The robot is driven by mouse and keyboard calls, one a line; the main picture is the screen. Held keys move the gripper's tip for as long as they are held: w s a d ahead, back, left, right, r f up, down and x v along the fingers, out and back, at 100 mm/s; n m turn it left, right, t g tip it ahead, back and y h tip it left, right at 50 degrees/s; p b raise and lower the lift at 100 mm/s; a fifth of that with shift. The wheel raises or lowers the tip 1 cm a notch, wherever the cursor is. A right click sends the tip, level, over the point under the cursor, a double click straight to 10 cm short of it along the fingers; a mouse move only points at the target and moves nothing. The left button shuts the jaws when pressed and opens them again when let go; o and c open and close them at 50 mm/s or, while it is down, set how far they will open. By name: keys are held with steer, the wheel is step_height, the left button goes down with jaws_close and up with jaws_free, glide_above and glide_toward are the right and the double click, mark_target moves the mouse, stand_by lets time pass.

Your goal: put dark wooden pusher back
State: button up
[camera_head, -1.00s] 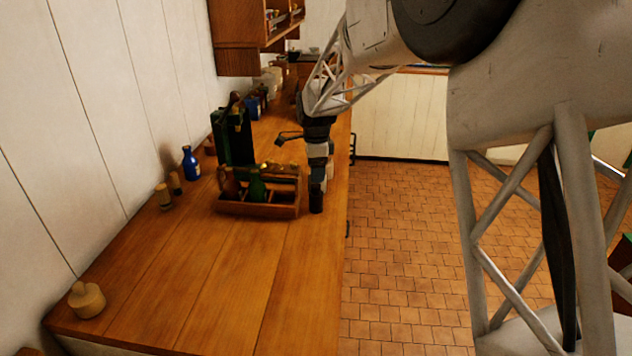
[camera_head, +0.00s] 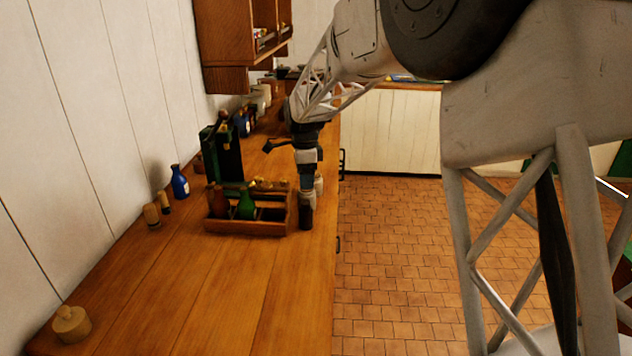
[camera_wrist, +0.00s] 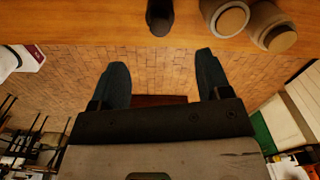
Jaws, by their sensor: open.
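A small dark upright cylinder (camera_head: 306,217) stands on the counter near its right edge, just right of the caddy. It also shows at the top of the wrist view (camera_wrist: 160,15). It may be the dark wooden pusher, but its material is not clear. My gripper (camera_head: 307,183) is low over the counter edge, close to this cylinder and partly merging with things around it. In the wrist view my gripper (camera_wrist: 162,72) has its two fingers wide apart, with nothing between them. The dark cylinder lies beyond the fingertips there, apart from them.
Two pale cylinders (camera_wrist: 225,15) (camera_wrist: 271,27) stand beside the dark one. A wooden caddy (camera_head: 245,227) holds bottles and has bare compartments. A blue bottle (camera_head: 180,184), small wooden pieces (camera_head: 152,216) and a round wooden piece (camera_head: 71,325) stand left. The front counter is clear.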

steer(key=s+d+r+n+t, duration=0.1)
steer(key=s+d+r+n, duration=0.35)
steer(key=s+d, duration=0.5)
steer(key=s+d+r+n, duration=0.3)
steer(key=s+d+r, duration=0.2)
steer(key=s+d, duration=0.45)
steer(key=s+d+f+n, duration=0.2)
steer(key=s+d+n, duration=0.2)
steer(key=s, duration=1)
steer(key=s+d+f+n+t, duration=0.1)
steer(key=s+d, duration=0.4)
steer(key=s, duration=0.9)
steer(key=f+n, duration=0.1)
steer(key=n, duration=0.1)
steer(key=shift+d+n+t, duration=0.2)
steer(key=shift+n+t, duration=0.1)
steer(key=shift+n, duration=0.05)
